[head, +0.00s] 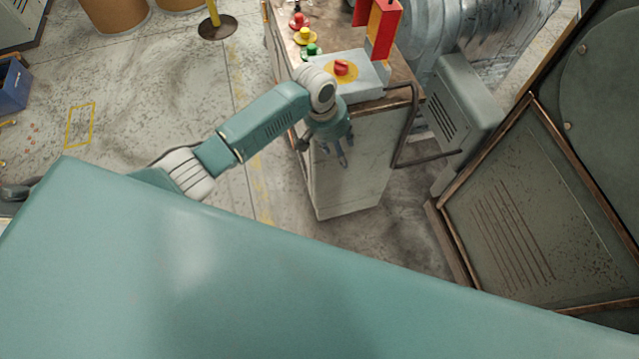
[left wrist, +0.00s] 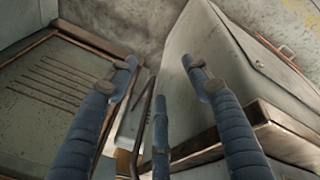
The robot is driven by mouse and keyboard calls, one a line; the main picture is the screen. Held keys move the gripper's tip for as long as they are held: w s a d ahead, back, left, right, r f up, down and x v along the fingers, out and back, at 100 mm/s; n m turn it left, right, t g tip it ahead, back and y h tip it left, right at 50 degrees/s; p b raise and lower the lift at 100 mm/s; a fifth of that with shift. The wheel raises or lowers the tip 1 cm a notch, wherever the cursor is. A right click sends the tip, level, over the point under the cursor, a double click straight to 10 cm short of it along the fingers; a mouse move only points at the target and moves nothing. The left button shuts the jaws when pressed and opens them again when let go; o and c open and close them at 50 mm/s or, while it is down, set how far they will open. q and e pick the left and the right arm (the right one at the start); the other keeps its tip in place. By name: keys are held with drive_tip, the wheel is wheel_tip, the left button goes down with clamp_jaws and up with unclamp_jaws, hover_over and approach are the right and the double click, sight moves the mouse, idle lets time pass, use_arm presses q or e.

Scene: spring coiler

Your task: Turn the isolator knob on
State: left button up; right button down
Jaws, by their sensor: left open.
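The isolator knob (head: 341,68) is red and sits on a yellow disc on top of a grey box (head: 370,88). The box is at the near end of the bench-like cabinet (head: 345,190). My left gripper (head: 338,150) hangs in front of the cabinet's near side, below and apart from the knob, fingers pointing down. Its spread fingers (left wrist: 160,92) also show in the left wrist view, with nothing between them. The knob is not visible in the left wrist view. My right gripper is not in view.
Red, yellow and green buttons (head: 306,35) stand on the cabinet top left of the box. A red upright box (head: 384,28) is behind it. A bent rail (head: 402,135) juts from the cabinet's right side. A framed machine panel (head: 510,215) stands right. Floor at left is largely clear.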

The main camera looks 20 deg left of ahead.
use_arm(q)
drive_tip(key=s+a+f, duration=0.1)
drive_tip(key=s+f, duration=0.1)
drive_tip(key=f, duration=0.4)
drive_tip(key=s+a+f, duration=0.2)
drive_tip(key=s+f, duration=0.1)
drive_tip(key=f, duration=0.3)
drive_tip(key=shift+a+t+p, duration=0.25)
drive_tip(key=shift+t+p, duration=0.05)
drive_tip(key=shift+t, duration=0.1)
drive_tip(key=s+a+f+y, duration=0.1)
drive_tip(key=s+a+f, duration=0.2)
drive_tip(key=s+f, duration=0.65)
drive_tip(key=s+a+f+m, duration=0.1)
drive_tip(key=s+f, duration=0.3)
drive_tip(key=s, duration=0.7)
drive_tip(key=s+a+f+m+y, duration=0.1)
drive_tip(key=s+f, duration=0.4)
drive_tip(key=s, duration=0.6)
drive_tip(key=s+a+f+m+g, duration=0.1)
drive_tip(key=s+a+f, duration=0.2)
drive_tip(key=s, duration=0.8)
drive_tip(key=shift+s+a+f, duration=0.15)
drive_tip(key=shift+a+f, duration=0.1)
drive_tip(key=shift+f, duration=0.7)
